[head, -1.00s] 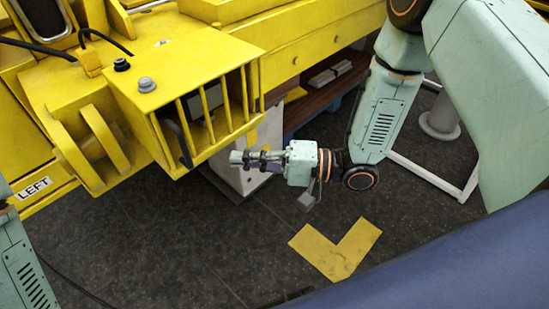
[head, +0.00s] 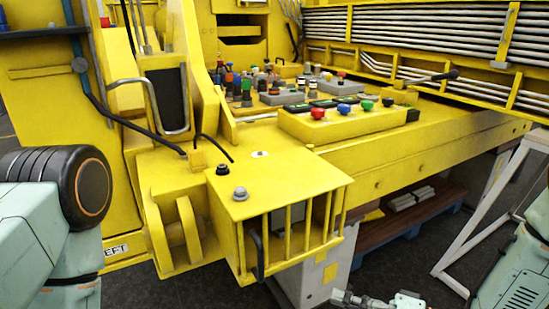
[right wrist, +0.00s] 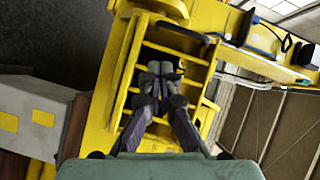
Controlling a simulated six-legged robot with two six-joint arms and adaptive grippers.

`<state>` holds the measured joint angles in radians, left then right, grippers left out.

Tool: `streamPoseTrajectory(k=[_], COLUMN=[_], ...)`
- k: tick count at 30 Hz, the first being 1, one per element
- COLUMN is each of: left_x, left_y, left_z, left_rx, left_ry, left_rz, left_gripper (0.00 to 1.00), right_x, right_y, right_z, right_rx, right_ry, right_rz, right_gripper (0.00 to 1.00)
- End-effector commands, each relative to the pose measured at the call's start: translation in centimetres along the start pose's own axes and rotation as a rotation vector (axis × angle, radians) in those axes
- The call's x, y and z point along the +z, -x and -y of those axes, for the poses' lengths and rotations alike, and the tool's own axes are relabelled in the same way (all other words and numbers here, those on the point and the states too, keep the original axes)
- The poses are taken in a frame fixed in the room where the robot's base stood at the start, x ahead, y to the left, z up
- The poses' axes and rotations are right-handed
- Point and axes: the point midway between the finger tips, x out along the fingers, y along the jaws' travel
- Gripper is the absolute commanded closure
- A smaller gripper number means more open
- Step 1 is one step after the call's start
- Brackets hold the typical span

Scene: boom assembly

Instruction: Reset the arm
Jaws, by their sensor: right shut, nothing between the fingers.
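My right gripper (head: 345,298) shows at the bottom edge of the head view, partly cut off. It is low, in front of and below the yellow barred box (head: 290,185). In the right wrist view its fingers (right wrist: 160,75) are together and empty, pointing toward the barred box (right wrist: 200,72); I see no clear contact. My left arm comes in at the left edge of the head view, but its gripper is out of the picture.
A yellow control panel (head: 350,122) with coloured knobs sits on the yellow machine. A pallet (head: 415,215), a white box (head: 325,275) and a white frame (head: 470,235) stand below it. Dark floor (head: 400,255) shows between them.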

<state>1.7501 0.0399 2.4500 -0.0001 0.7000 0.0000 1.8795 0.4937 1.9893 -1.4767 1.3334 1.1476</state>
Motion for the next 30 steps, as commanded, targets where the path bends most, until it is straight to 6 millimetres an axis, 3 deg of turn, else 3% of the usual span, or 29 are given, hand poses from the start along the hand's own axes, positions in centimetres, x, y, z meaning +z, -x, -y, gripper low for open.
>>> streamPoseTrajectory(k=[4,8,11,15,19,24,26,30], left_x=[0.0,0.0,0.0,0.0,0.0,0.0,0.0,0.0], left_y=[0.0,0.0,0.0,0.0,0.0,0.0,0.0,0.0], left_z=[0.0,0.0,0.0,0.0,0.0,0.0,0.0,0.0], left_rx=[0.0,0.0,0.0,0.0,0.0,0.0,0.0,0.0], left_ry=[0.0,0.0,0.0,0.0,0.0,0.0,0.0,0.0], left_rz=[0.0,0.0,0.0,0.0,0.0,0.0,0.0,0.0], left_gripper=[0.62,0.62,0.62,0.62,0.62,0.62,0.62,0.62], right_x=[0.0,2.0,4.4,9.1,14.1,19.8,21.1,22.0], right_y=[0.4,1.8,3.6,7.3,11.5,16.7,17.8,18.0], right_z=[-4.6,-8.5,-11.1,-13.8,-14.8,-14.3,-13.9,-13.8], right_rx=[0.26,0.503,0.685,0.925,1.122,1.318,1.358,1.36], right_ry=[0.152,0.236,0.271,0.284,0.26,0.18,0.162,0.182], right_rz=[-0.084,-0.064,-0.002,0.139,0.306,0.472,0.504,0.545], right_gripper=[1.0,1.0,1.0,1.0,1.0,1.0,1.0,1.0])
